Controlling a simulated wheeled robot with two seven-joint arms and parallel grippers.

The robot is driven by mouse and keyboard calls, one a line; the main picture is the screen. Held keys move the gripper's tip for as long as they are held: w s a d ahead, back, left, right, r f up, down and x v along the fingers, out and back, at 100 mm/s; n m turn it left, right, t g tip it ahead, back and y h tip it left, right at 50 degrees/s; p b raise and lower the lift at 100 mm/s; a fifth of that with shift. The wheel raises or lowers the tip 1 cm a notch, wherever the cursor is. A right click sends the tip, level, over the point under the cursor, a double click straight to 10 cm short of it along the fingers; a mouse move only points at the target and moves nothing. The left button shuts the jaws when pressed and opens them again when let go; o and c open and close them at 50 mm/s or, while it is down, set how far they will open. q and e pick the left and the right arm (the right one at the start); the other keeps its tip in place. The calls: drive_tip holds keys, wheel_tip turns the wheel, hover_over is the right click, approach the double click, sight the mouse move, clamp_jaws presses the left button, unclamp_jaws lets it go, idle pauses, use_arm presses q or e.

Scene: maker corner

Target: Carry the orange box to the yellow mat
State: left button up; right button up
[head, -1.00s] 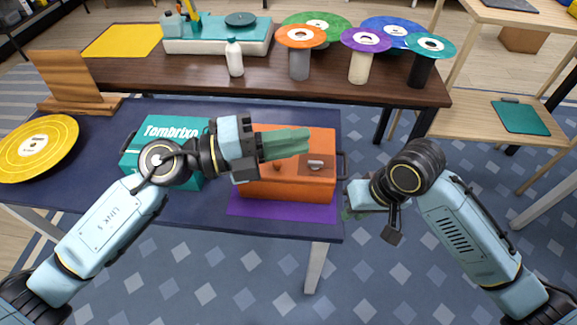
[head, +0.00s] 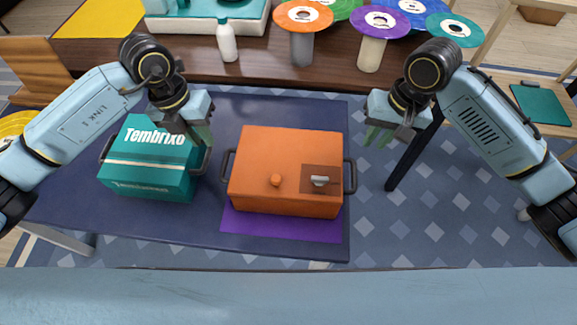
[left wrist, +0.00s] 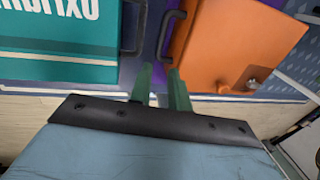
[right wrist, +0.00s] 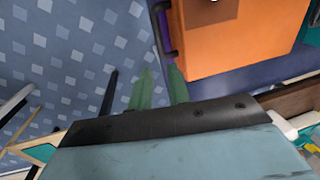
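The orange box (head: 285,160) sits on the purple mat (head: 285,228) on the navy table, with a dark handle on each side. It also shows in the left wrist view (left wrist: 225,45) and the right wrist view (right wrist: 240,40). The yellow mat (head: 97,18) lies on the brown table at the back left. My left gripper (head: 203,138) is open and empty, above the gap between the teal box and the orange box's left handle (left wrist: 170,38). My right gripper (head: 378,138) is open and empty, to the right of the orange box, apart from its right handle (head: 350,176).
A teal box (head: 150,160) stands left of the orange box on the navy table (head: 80,215). The brown table (head: 190,65) behind holds a white bottle (head: 227,42), a turntable and disc-topped stands (head: 302,45). Open floor (head: 420,225) lies to the right.

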sight(223, 168)
use_arm(q)
drive_tip(key=shift+s, duration=0.15)
use_arm(e)
drive_tip(key=shift+s+f, duration=0.1)
drive_tip(key=shift+s, duration=0.05)
